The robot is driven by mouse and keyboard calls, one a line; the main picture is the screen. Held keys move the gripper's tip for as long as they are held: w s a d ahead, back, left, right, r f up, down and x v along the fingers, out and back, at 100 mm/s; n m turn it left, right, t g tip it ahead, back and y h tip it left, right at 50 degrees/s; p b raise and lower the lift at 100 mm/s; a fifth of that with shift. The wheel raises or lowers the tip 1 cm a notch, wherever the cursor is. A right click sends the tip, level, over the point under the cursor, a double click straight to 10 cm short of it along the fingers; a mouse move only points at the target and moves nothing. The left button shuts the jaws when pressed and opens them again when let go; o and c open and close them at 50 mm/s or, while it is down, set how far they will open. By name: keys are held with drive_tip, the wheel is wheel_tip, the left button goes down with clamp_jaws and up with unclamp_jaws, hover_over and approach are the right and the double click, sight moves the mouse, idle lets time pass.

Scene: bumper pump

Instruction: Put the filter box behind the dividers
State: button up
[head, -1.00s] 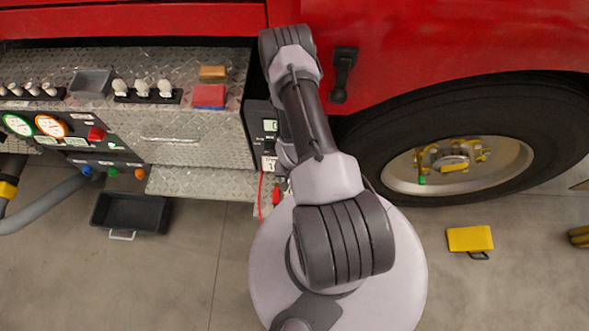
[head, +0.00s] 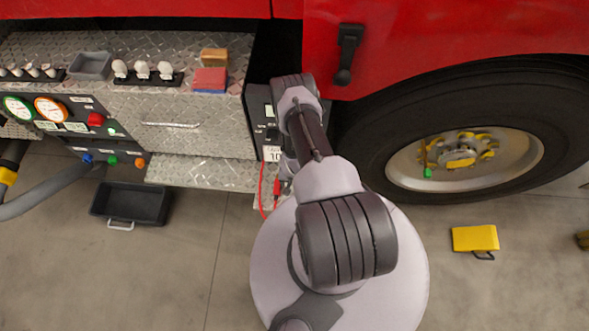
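No box is clearly marked as the filter box, and I cannot make out dividers. A small tan box (head: 214,56) lies on the diamond-plate bumper deck (head: 150,104), behind a red block (head: 210,78) with a blue lower edge. My arm reaches forward from my base towards the dark gap between the deck and the red truck body. My gripper is not visible; the arm's own links hide its far end. I cannot see anything held.
A grey tray (head: 91,66) and a black rack with white-headed knobs (head: 147,76) stand on the deck. A black bin (head: 131,204) and a yellow case (head: 475,238) lie on the floor. The tyre (head: 370,150) is right of my arm.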

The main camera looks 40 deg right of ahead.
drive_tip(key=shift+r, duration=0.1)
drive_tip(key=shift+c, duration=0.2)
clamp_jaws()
